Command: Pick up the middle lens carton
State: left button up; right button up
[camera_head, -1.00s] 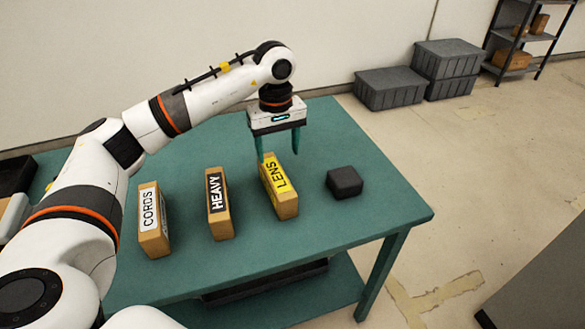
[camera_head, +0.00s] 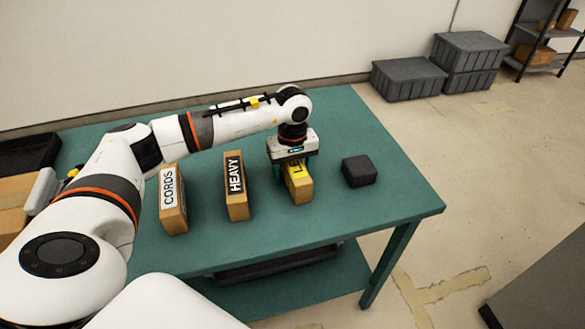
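The lens carton (camera_head: 302,190) is a tan box with a yellow label, standing on the green table (camera_head: 330,224). It is the rightmost of three labelled cartons. The HEAVY carton (camera_head: 237,205), with a black label, is in the middle, and the CORDS carton (camera_head: 173,215), with a white label, is on the left. My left gripper (camera_head: 294,175) is down over the lens carton, its teal fingers apart on either side of it. The gripper body hides the carton's upper back part and much of its label. Finger contact is not clear. My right gripper is not in view.
A dark block (camera_head: 359,171) lies just right of the lens carton. A black tray (camera_head: 28,152) and a cardboard box (camera_head: 14,195) are at the far left. Grey bins (camera_head: 408,79) stand on the floor behind. The table's front right is clear.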

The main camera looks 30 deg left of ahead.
pick_arm(q)
jog(key=c, duration=1.1)
jog(key=shift+r, duration=0.1)
jog(key=shift+c, duration=0.2)
